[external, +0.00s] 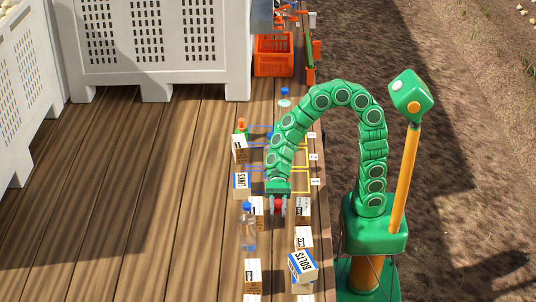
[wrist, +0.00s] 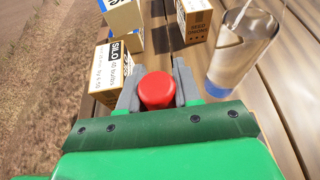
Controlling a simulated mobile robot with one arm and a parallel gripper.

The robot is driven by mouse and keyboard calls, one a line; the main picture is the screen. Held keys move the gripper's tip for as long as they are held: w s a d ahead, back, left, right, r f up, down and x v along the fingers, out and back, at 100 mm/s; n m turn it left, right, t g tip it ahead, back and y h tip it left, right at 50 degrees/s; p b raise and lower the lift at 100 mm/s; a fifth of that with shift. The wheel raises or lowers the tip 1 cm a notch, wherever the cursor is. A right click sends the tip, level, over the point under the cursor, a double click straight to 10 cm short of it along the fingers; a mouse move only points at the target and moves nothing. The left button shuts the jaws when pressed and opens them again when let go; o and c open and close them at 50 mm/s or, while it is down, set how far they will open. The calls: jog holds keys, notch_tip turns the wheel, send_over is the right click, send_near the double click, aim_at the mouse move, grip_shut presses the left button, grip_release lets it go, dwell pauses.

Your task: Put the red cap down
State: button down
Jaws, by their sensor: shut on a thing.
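The red cap (external: 278,203) is between the two grey fingers of my gripper (external: 278,210), which is shut on it. In the wrist view the cap (wrist: 157,90) shows as a rounded red top, with a finger of my gripper (wrist: 158,76) on each side. My gripper points down over the right side of the wooden deck, among small cartons. The cap's underside is hidden, and I cannot tell how far it is above the surface.
A carton (wrist: 113,70) is close left of my fingers in the wrist view; a clear bottle (wrist: 243,48) and a seed onions carton (wrist: 195,22) are beyond. Yellow outlines (external: 300,187) lie behind. The deck (external: 150,200) at left is clear.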

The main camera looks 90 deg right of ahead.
aim_at(277, 235)
jog(key=shift+f, duration=5.55)
jog(key=c, duration=0.6)
grip_release()
jog(key=shift+d, duration=0.1)
